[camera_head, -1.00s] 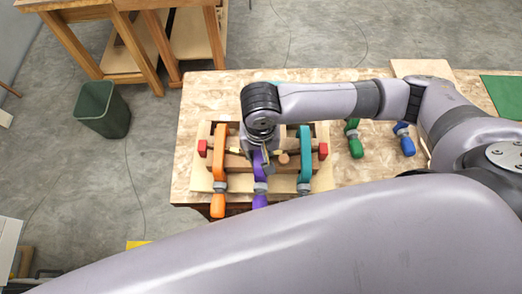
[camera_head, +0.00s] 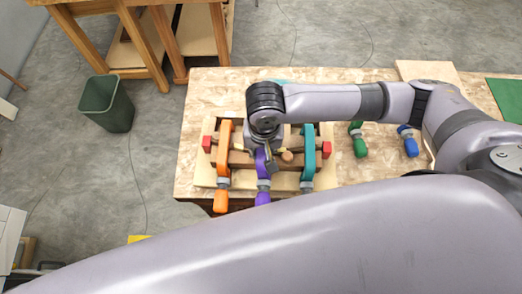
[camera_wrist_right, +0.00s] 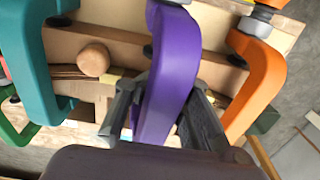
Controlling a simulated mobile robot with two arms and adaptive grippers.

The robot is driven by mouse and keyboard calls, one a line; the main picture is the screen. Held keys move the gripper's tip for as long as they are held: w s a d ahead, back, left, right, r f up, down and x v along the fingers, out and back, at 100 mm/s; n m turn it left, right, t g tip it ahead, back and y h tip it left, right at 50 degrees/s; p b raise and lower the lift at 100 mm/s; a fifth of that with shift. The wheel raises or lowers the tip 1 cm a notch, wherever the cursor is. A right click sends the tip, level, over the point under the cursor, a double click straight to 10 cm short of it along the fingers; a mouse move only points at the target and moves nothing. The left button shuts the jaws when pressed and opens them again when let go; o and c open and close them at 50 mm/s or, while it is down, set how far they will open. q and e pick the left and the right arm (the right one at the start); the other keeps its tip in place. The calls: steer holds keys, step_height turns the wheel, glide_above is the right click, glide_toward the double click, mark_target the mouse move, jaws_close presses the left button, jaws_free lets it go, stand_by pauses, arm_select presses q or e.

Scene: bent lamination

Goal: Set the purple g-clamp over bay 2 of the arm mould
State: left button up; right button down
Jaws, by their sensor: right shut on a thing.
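The purple g-clamp (camera_head: 262,163) is at the middle of the arm mould (camera_head: 240,160), between the orange clamp (camera_head: 223,150) and the teal clamp (camera_head: 308,155). My right gripper (camera_wrist_right: 160,105) is shut on its purple frame, one finger on each side. In the head view my right wrist hides most of the clamp's upper part; its purple handle (camera_head: 263,198) shows at the near edge. In the wrist view the purple frame (camera_wrist_right: 170,70) crosses the mould's wooden bars (camera_wrist_right: 115,42). I cannot tell whether the clamp rests on the mould. My left gripper is not in view.
A green clamp (camera_head: 359,140) and a blue clamp (camera_head: 408,140) lie on the table (camera_head: 345,173) to the right. Red end blocks (camera_head: 207,144) and a round wooden knob (camera_wrist_right: 94,60) are on the mould. A bin (camera_head: 107,103) stands on the floor at left.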

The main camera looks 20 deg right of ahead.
steer(key=shift+s+d+f+p, duration=0.2)
steer(key=shift+s+d+f, duration=0.1)
steer(key=shift+f, duration=0.15)
steer(key=shift+s+d+f+p, duration=0.15)
steer(key=shift+s+d+f, duration=0.15)
steer(key=shift+f, duration=0.15)
steer(key=c, duration=1.9)
jaws_free()
steer(key=shift+o, duration=1.2)
steer(key=shift+w+f, duration=0.1)
steer(key=shift+w, duration=0.15)
steer(key=o, duration=0.4)
steer(key=shift+d, duration=0.15)
steer(key=shift+c, duration=0.2)
